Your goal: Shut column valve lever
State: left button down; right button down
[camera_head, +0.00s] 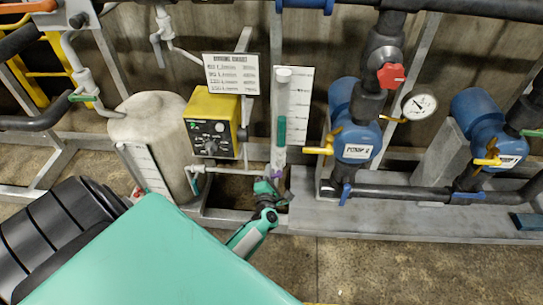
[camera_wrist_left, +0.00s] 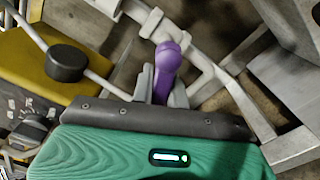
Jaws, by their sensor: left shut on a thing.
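The purple valve lever (camera_wrist_left: 167,60) stands between the two grey fingers of my left gripper (camera_wrist_left: 164,92) in the left wrist view. The fingers are shut on it, and its rounded end sticks out beyond them. In the head view my left gripper (camera_head: 276,176) is at the foot of the clear column (camera_head: 281,115). Only a small purple bit of the lever shows there, and the gripper hides most of it. My right gripper is not in view.
A yellow pump box (camera_head: 211,125) and a white tank (camera_head: 155,135) stand left of the column. Blue pumps (camera_head: 357,130) with yellow levers, a red knob (camera_head: 391,75) and a gauge (camera_head: 419,105) are to the right. Thin pipes (camera_wrist_left: 95,78) run close to the gripper. The front floor is clear.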

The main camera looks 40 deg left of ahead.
pick_arm(q)
jog(key=shift+s+a+r+m+p, duration=0.1)
jog(key=shift+r+m+p, duration=0.15)
jog(key=shift+m+p, duration=0.55)
jog(key=shift+r+m+p, duration=0.3)
jog(key=shift+m+p, duration=0.1)
jog(key=shift+m, duration=0.65)
jog(key=shift+s+a+r+m+p, duration=0.1)
jog(key=shift+r+m+p, duration=0.15)
jog(key=shift+m+p, duration=0.55)
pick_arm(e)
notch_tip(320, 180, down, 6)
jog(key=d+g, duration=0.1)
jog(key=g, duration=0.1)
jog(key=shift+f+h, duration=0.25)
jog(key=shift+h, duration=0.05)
pick_arm(q)
jog(key=c, duration=1.4)
grip_release()
jog(key=shift+w, duration=0.1)
